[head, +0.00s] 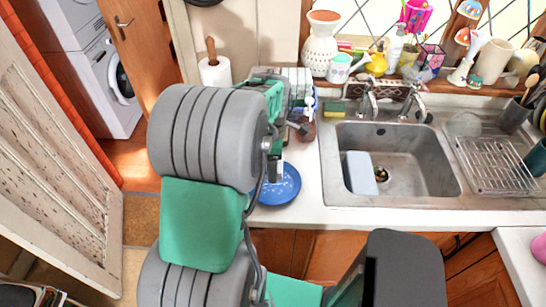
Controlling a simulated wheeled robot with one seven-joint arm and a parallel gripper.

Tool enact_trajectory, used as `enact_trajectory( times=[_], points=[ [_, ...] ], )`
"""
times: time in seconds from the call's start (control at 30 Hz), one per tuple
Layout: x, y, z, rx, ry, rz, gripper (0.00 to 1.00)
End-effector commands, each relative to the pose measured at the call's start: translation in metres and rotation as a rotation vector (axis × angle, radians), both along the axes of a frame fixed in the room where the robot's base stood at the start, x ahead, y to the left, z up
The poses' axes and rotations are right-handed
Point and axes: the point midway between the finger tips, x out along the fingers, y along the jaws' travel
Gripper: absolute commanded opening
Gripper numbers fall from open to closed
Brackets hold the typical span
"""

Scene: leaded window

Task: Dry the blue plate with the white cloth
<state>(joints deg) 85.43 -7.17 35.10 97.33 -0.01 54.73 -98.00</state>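The blue plate (286,188) lies on the white counter, left of the sink. My arm comes from the lower left and hides the plate's left part. My gripper (277,177) points down over the plate, with a small white and dark part at its tip. I cannot tell whether that white part is a finger or cloth, nor whether the gripper touches the plate. No white cloth can be made out for certain. A pale bluish-white block (360,172) stands in the sink at its left wall.
The metal sink (400,185) has a tap (368,105) behind it and a wire rack (493,165) at right. A paper towel roll (215,72) stands behind my arm. Bottles stand close behind my gripper. A crowded windowsill runs along the back. The counter's front strip right of the plate is clear.

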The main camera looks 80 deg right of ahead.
Motion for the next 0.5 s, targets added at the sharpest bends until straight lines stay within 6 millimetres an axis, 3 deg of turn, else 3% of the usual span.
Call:
enact_trajectory(
  times=[0.17,0.5],
  points=[
    [-0.002,0.000,-0.012,0.001,0.000,0.002,0.47],
    [-0.001,0.000,-0.055,0.000,0.000,0.001,0.47]
  ],
)
